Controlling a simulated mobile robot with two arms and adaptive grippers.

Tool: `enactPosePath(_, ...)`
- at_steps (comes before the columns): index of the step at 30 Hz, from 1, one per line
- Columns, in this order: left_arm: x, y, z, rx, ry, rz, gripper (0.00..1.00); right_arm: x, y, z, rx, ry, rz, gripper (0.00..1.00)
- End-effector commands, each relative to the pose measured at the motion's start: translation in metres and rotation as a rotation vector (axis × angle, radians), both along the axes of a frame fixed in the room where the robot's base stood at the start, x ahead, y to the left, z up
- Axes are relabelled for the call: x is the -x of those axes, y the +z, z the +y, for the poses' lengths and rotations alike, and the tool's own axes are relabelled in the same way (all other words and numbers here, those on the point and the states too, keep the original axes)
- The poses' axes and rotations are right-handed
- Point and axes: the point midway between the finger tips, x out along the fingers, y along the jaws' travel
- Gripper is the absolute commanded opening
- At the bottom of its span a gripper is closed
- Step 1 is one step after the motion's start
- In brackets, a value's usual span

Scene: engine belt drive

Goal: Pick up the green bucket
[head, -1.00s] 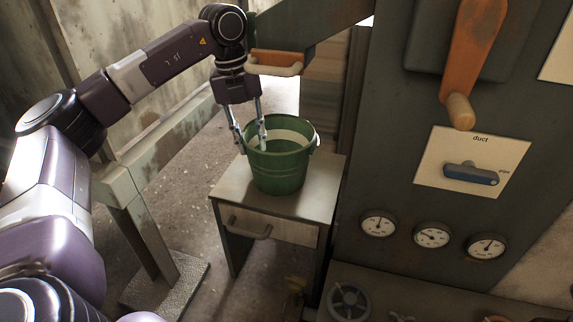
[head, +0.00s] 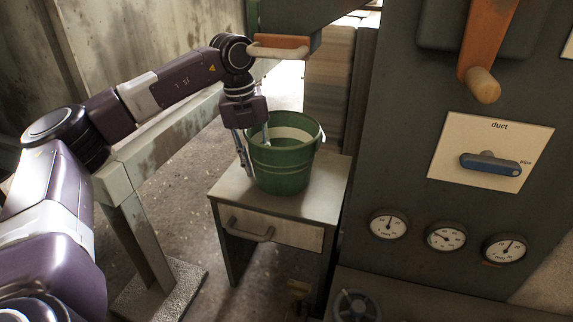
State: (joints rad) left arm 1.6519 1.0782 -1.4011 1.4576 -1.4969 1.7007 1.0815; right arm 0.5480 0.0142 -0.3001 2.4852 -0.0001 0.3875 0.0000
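The green bucket (head: 287,172) stands upright on a small grey cabinet (head: 318,202), with a pale band inside below its rim. My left gripper (head: 256,160) points down at the bucket's left rim. One finger is outside the bucket's left wall and the other reaches over the rim into the bucket, where its tip is hidden. The fingers look spread, with the wall between them; I see no clear grip on it. My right gripper is not in view.
A dark panel with a crank handle (head: 482,84), a blue duct lever (head: 490,163) and gauges (head: 446,237) stands right of the bucket. An overhead box with a pale handle (head: 280,48) is close above my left wrist. A valve wheel (head: 356,306) is below.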

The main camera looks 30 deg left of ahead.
Motion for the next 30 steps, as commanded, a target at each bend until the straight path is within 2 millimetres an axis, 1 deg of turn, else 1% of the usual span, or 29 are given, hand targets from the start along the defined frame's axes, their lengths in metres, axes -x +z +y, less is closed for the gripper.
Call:
enactPosePath(6, -0.0001, 0.0006, -0.0003, 0.000, -0.001, 0.000, 0.23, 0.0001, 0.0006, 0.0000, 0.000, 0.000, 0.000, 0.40)
enactPosePath(12, -0.0001, 0.0006, -0.0003, 0.000, -0.001, 0.000, 0.01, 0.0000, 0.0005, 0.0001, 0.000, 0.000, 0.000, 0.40)
enactPosePath(13, -0.0002, 0.0008, -0.0004, 0.001, -0.001, -0.001, 0.00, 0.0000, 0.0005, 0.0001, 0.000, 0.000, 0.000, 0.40)
enactPosePath(30, -0.0004, 0.0023, 0.0001, 0.000, 0.000, -0.003, 0.00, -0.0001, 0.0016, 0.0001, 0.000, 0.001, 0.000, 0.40)
